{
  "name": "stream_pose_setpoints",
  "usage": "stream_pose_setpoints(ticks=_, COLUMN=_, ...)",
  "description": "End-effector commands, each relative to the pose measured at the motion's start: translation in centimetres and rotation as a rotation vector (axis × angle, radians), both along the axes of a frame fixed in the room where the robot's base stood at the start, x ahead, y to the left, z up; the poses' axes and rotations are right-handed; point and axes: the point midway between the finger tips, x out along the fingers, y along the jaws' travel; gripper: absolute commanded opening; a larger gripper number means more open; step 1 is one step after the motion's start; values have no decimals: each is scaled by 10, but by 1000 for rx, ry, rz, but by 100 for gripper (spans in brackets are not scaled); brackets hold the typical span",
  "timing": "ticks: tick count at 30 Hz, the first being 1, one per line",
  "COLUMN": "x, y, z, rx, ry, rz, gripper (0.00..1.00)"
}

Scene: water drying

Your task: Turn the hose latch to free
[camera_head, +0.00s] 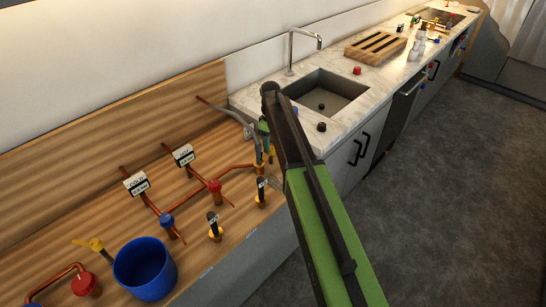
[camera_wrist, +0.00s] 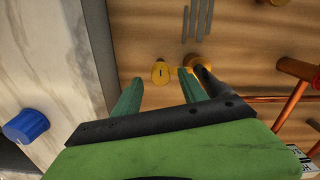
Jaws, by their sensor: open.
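My gripper (camera_wrist: 160,77) is open, with its two green fingers apart and nothing held between them. In the wrist view a small round yellow tab (camera_wrist: 160,73) with a dark mark shows in the gap between the fingertips, over the wooden counter. It looks like the hose latch, but I cannot tell for sure, nor whether a finger touches it. A yellow fitting (camera_wrist: 200,60) sits just right of it, partly behind the right finger. In the head view my gripper (camera_head: 263,128) is by the grey hose (camera_head: 247,128) and its yellow fittings, and my arm hides part of them.
Copper pipes with a red valve (camera_head: 214,186) and a blue valve (camera_head: 166,220) stand left of my arm. A blue bucket (camera_head: 145,268) is at the front left. The sink (camera_head: 328,88) lies behind the arm; dark floor is clear at right.

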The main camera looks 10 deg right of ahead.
Motion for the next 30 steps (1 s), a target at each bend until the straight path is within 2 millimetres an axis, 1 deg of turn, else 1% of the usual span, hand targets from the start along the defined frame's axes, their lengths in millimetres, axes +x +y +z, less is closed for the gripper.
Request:
stream_pose_setpoints(ticks=1, x=0, y=0, z=-15, rx=0, ry=0, rz=0, gripper=50)
stream_pose_setpoints(ticks=3, x=0, y=0, z=-20, rx=0, ry=0, rz=0, gripper=50)
stream_pose_setpoints(ticks=11, x=0, y=1, z=-18, rx=0, ry=0, rz=1, gripper=50)
stream_pose_setpoints(ticks=12, x=0, y=1, z=-18, rx=0, ry=0, rz=1, gripper=49)
stream_pose_setpoints(ticks=23, x=0, y=1, z=-18, rx=-1, ry=-1, rz=1, gripper=2)
stream_pose_setpoints(ticks=24, x=0, y=1, z=-18, rx=-1, ry=-1, rz=1, gripper=0)
stream_pose_setpoints(ticks=26, x=0, y=1, z=-18, rx=-1, ry=-1, rz=1, gripper=0)
stream_pose_setpoints(ticks=27, x=0, y=-11, z=-18, rx=0, ry=-1, rz=0, gripper=0)
stream_pose_setpoints(ticks=30, x=1, y=-5, z=-18, rx=-3, ry=-2, rz=-4, gripper=0)
